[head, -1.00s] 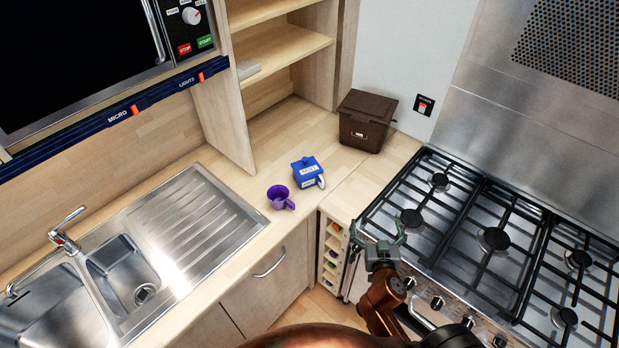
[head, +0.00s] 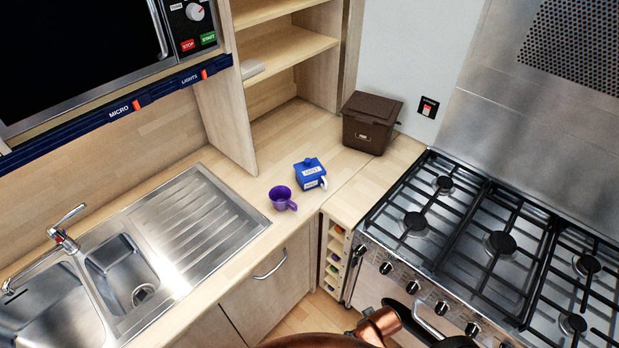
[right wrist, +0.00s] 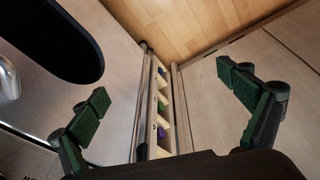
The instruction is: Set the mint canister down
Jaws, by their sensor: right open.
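The mint canister (head: 310,174) is a blue, lidded, box-shaped container with a pale label and a light handle. It stands upright on the wooden counter (head: 352,205) near the corner, with no gripper touching it. My right gripper shows in the right wrist view (right wrist: 160,112), its green-padded fingers wide apart with nothing between them. Below it are cabinet fronts and the floor. My left gripper is in neither view.
A purple cup (head: 282,199) stands just left of the canister. A brown bin (head: 371,123) is at the back by the wall. The gas hob (head: 490,245) lies to the right, the sink (head: 150,255) to the left. A narrow rack (right wrist: 163,110) holds several coloured items.

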